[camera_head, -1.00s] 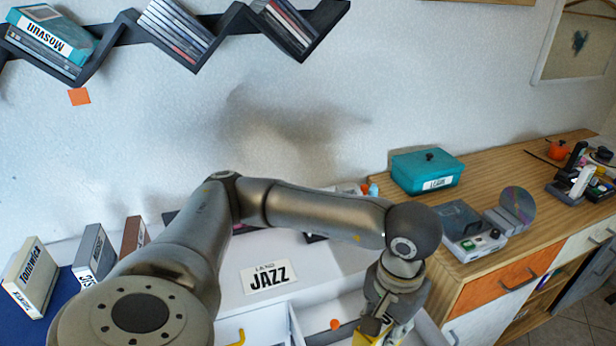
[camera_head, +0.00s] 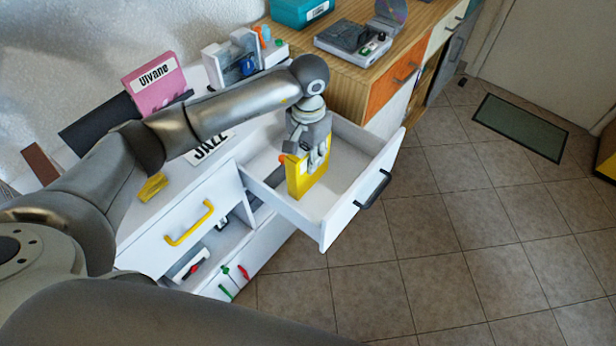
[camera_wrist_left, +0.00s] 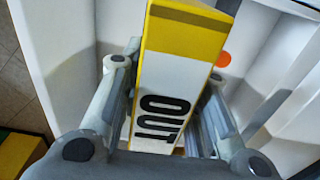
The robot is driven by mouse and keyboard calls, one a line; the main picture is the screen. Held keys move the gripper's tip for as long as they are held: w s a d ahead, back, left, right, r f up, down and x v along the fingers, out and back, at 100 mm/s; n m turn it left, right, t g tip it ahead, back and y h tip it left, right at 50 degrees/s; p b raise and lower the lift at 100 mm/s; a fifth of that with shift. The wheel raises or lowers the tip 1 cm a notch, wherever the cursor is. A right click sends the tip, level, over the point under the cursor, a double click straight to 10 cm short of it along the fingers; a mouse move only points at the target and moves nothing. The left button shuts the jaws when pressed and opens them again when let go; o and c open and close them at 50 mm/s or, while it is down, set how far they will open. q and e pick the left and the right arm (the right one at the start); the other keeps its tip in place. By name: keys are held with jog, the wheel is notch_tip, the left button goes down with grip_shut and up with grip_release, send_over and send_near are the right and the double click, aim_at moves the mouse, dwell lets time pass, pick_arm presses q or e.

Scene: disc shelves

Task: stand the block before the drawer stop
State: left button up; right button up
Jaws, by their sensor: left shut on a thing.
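The yellow block (camera_head: 309,176) hangs upright from my left gripper (camera_head: 307,158), within the outline of the open white drawer (camera_head: 352,181). In the left wrist view the block (camera_wrist_left: 185,75) shows a yellow end and a white face marked OUT, between the two fingers of my left gripper (camera_wrist_left: 168,100). The fingers are shut on it. Whether its foot touches the drawer floor I cannot tell. An orange round spot (camera_head: 282,158) shows beside the block; it also shows in the left wrist view (camera_wrist_left: 223,59). I cannot make out a separate drawer stop. My right gripper is out of view.
The drawer's front has a black handle (camera_head: 372,190). Left of it is a white front with a yellow handle (camera_head: 190,224), with an open compartment below. A wooden cabinet (camera_head: 340,75) stands behind on the right. The tiled floor (camera_head: 450,230) in front is clear.

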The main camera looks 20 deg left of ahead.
pick_arm(q)
jog(key=shift+s+f, duration=0.1)
jog(key=shift+f, duration=1.25)
notch_tip(320, 180, down, 3)
jog(key=shift+f+p, duration=0.1)
jog(key=shift+p, duration=0.3)
jog(key=shift+f, duration=0.1)
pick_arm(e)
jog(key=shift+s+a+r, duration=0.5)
pick_arm(q)
jog(key=shift+f+b, duration=0.25)
jog(key=shift+b, duration=0.1)
jog(key=o, duration=1)
jog(key=shift+r, duration=0.1)
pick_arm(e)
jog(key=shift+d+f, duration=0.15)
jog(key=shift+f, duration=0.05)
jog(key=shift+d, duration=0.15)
